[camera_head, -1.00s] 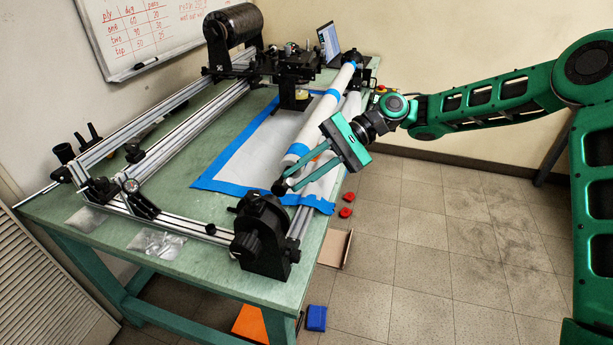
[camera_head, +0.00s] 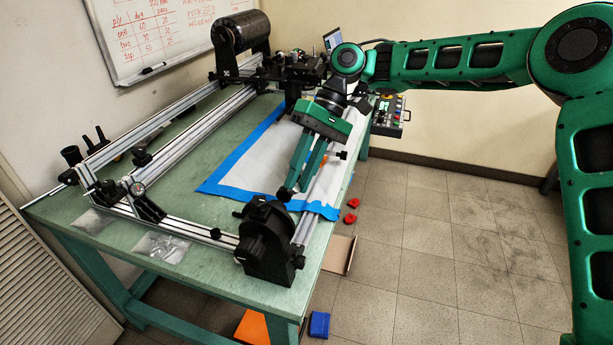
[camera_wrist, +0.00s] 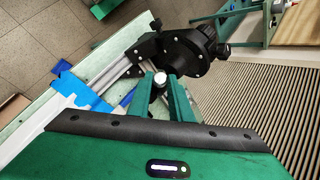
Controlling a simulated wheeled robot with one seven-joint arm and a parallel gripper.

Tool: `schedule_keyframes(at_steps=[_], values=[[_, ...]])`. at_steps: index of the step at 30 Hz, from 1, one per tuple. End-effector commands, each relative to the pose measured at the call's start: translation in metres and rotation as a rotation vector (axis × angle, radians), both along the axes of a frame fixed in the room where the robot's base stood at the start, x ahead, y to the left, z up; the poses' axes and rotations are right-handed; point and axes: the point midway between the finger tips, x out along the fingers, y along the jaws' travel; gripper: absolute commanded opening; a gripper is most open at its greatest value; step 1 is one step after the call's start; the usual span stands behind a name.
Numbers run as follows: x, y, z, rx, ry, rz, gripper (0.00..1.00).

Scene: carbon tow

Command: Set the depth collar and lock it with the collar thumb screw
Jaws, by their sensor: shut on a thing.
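My gripper (camera_head: 291,182) points down toward the near end of the bench, its fingers shut around a small part. In the wrist view, a small part with a pale round end (camera_wrist: 160,79) sits between the fingertips (camera_wrist: 159,85). In the head view a dark round piece (camera_head: 285,194) shows at the fingertips. I cannot tell whether this is the depth collar or its thumb screw. The black end housing (camera_head: 266,250) stands just beyond the fingertips on the near corner; it also shows in the wrist view (camera_wrist: 190,50).
The green bench (camera_head: 190,205) carries aluminium rails (camera_head: 170,150), a dark fibre spool (camera_head: 240,36) and blue-taped white sheet (camera_head: 233,170). Small plastic bags (camera_head: 163,246) lie at the front. A control box (camera_head: 390,115) hangs at the right edge. Floor to the right is mostly clear.

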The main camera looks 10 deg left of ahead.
Motion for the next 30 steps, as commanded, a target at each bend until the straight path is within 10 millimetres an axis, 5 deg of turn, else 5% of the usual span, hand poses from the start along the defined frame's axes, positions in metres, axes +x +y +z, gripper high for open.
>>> schedule_keyframes(at_steps=[25,26,27,30], values=[[-0.0007,-0.0013,-0.0019,-0.016,-0.088,0.09,0.0],[-0.0007,-0.0013,-0.002,-0.016,-0.088,0.09,0.26],[-0.0007,-0.0011,-0.0018,-0.016,-0.088,0.09,0.35],[-0.0009,-0.0005,-0.0011,-0.013,-0.089,0.091,0.38]])
